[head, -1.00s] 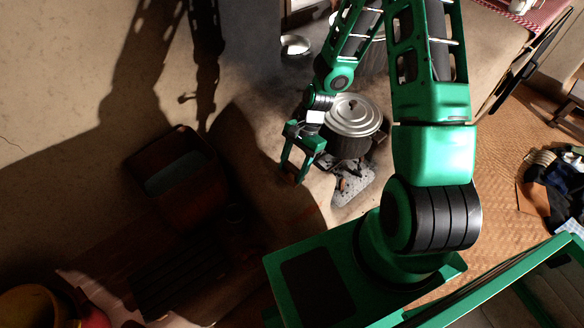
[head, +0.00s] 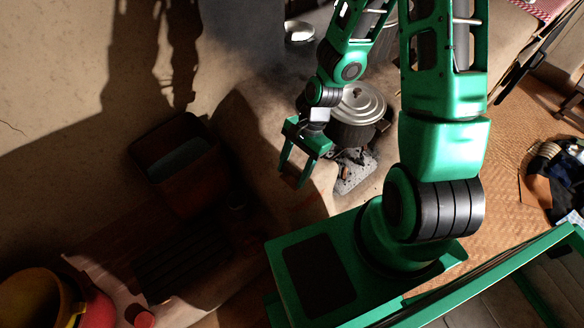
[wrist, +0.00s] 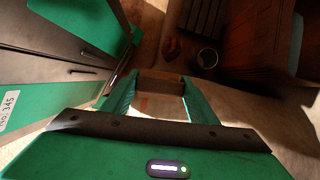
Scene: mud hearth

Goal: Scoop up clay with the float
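My gripper (head: 292,178) hangs fingers-down over the dim floor, left of the pot and right of a red-brown box. A brown wooden piece, which looks like the float (wrist: 160,80), spans between the fingertips in the wrist view; the fingers appear to be shut on it. Its lower face is hidden. The box (head: 205,172) stands open by the wall, apart from my gripper, with a flat grey-green surface (head: 180,160) inside. I cannot tell whether that is the clay. The box's side also shows at upper right in the wrist view (wrist: 258,35).
A lidded pot (head: 352,132) stands over a hearth with ash (head: 352,178) right of my gripper. A small dark cup (wrist: 207,58) stands by the box. A dark slatted thing (head: 180,262), a yellow bowl (head: 35,295) and red vessels (head: 97,308) lie lower left.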

